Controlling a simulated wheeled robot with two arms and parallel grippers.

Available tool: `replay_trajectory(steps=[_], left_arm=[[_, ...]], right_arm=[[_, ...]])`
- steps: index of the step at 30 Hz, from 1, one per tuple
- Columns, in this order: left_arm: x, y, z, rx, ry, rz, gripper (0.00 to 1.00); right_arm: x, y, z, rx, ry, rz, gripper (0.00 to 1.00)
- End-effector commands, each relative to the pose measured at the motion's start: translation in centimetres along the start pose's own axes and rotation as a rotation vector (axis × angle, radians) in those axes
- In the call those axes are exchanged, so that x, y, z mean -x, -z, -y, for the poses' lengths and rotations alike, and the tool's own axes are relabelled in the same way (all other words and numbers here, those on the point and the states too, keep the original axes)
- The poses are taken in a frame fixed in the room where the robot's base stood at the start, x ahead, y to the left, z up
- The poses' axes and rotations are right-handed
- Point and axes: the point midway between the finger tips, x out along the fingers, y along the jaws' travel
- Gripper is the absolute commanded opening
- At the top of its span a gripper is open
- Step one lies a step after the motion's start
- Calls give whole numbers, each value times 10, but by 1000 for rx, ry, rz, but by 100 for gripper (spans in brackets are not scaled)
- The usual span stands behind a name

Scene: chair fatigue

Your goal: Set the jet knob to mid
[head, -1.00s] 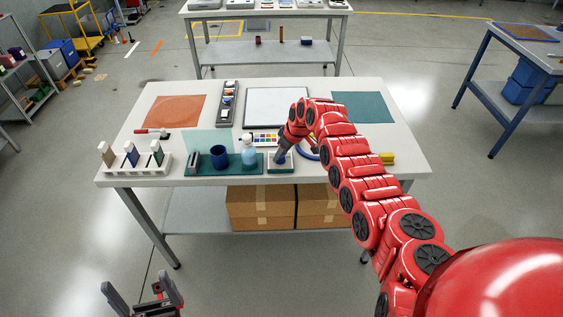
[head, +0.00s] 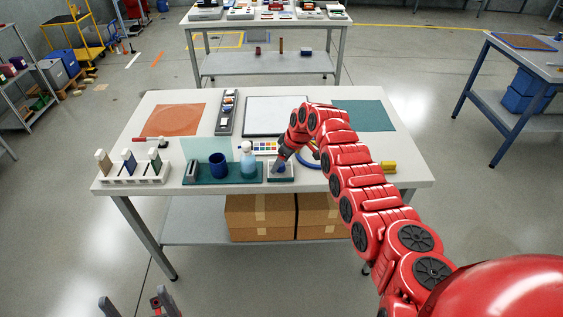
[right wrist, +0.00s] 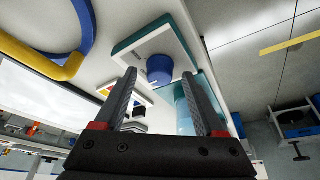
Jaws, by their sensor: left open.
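The jet knob is a blue round knob (right wrist: 160,68) on a small white and teal unit (right wrist: 133,43) in the right wrist view. In the head view the unit (head: 281,178) stands at the table's front edge, its knob mostly hidden by my gripper. My right gripper (right wrist: 160,74) is open, with one finger on each side of the knob in the wrist picture. I cannot tell whether a finger touches it. In the head view this gripper (head: 281,161) points down at the unit. My left gripper (head: 140,304) is open and empty, low in front of the table.
A teal tray with a dark blue cup (head: 218,163) and a pale blue bottle (head: 248,160) stands just left of the unit. A bottle rack (head: 131,174) stands far left.

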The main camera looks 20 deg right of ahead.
Motion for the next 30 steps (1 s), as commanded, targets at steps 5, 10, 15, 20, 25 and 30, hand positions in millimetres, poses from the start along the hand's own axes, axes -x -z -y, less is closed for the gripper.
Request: replay_trajectory(steps=[5,10,15,20,25,30], left_arm=[[0,0,0,0,0,0,100],[2,0,0,0,0,0,100],[6,-1,0,0,0,0,100],[14,-2,-1,0,0,0,100],[26,-4,-1,0,0,0,100],[31,-5,-2,0,0,0,100]], right_arm=[[0,0,0,0,-1,-1,72],[7,1,-1,0,-2,-3,72],[26,1,-2,-2,-5,-7,72],[54,0,-2,0,-5,-5,72],[98,0,-2,0,-8,-7,72],[141,0,-3,-1,-7,-4,72]])
